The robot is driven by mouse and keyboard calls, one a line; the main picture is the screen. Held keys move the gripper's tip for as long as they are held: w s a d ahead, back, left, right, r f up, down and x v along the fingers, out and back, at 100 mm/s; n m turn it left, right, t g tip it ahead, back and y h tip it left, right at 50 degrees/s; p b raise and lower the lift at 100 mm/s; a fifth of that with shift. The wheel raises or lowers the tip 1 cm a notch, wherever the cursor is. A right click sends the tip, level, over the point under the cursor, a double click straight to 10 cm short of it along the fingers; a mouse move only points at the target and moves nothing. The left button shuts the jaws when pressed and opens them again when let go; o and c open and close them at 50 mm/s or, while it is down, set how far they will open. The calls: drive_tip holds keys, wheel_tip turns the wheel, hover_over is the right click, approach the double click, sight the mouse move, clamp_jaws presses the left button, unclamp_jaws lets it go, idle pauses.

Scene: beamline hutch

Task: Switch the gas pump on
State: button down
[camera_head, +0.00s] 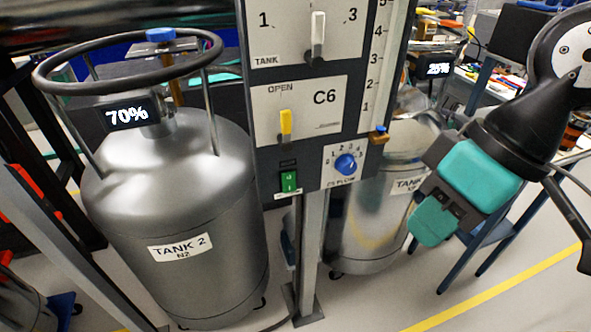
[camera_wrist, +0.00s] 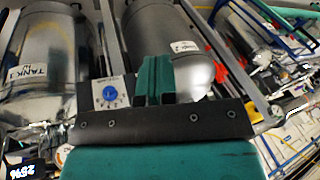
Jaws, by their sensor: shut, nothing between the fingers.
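The control panel (camera_head: 265,92) stands on a post in the middle of the head view. A small green rocker switch (camera_head: 289,181) sits at its lower edge. It has small white marks, and I cannot tell which way it is pressed or read the dark label above it. No part on the panel is readably marked as the gas pump. My gripper (camera_head: 432,218) is teal and black, to the right of the panel and apart from it. Its teal fingers show shut and empty in the wrist view (camera_wrist: 155,82). The green switch is not visible in the wrist view.
The panel also has a blue flow knob (camera_head: 346,164), a yellow lever (camera_head: 286,124) and a white tank selector lever (camera_head: 317,38). Tank 2 (camera_head: 170,205), reading 70%, stands left. Another tank (camera_head: 372,225) stands behind the post. A blue-legged chair (camera_head: 490,235) is at right.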

sight(296, 190)
drive_tip(key=shift+w+a, duration=0.1)
drive_tip(key=shift+w, duration=0.3)
drive_tip(key=w+a+f+n+t+p, duration=0.1)
drive_tip(key=w+a+f+n+p, duration=0.1)
drive_tip(key=w+f+n, duration=0.1)
drive_tip(key=w+a+f+n+t+y+p, duration=0.1)
drive_tip(key=w+a+f+n+p, duration=0.1)
drive_tip(key=w+n, duration=0.3)
drive_tip(key=w+a+f+n+t+p, duration=0.2)
drive_tip(key=w+f+n+p, duration=0.2)
drive_tip(key=w, duration=0.3)
drive_tip(key=shift+w+a+f+n+y, duration=0.15)
drive_tip(key=shift+w+a+n+y, duration=0.2)
drive_tip(key=shift+n, duration=0.25)
drive_tip(key=shift+s+a+f, duration=0.1)
drive_tip(key=shift+w+a+f+p, duration=0.7)
drive_tip(key=shift+w+a+f, duration=0.25)
drive_tip(key=shift+w+f, duration=0.35)
drive_tip(key=shift+w+a+f+p, duration=0.75)
drive_tip(key=shift+w+a+f, duration=0.25)
drive_tip(key=shift+f, duration=0.55)
drive_tip(key=shift+w+a+f+p, duration=0.7)
drive_tip(key=shift+w+a+f, duration=0.2)
drive_tip(key=shift+w+f, duration=0.45)
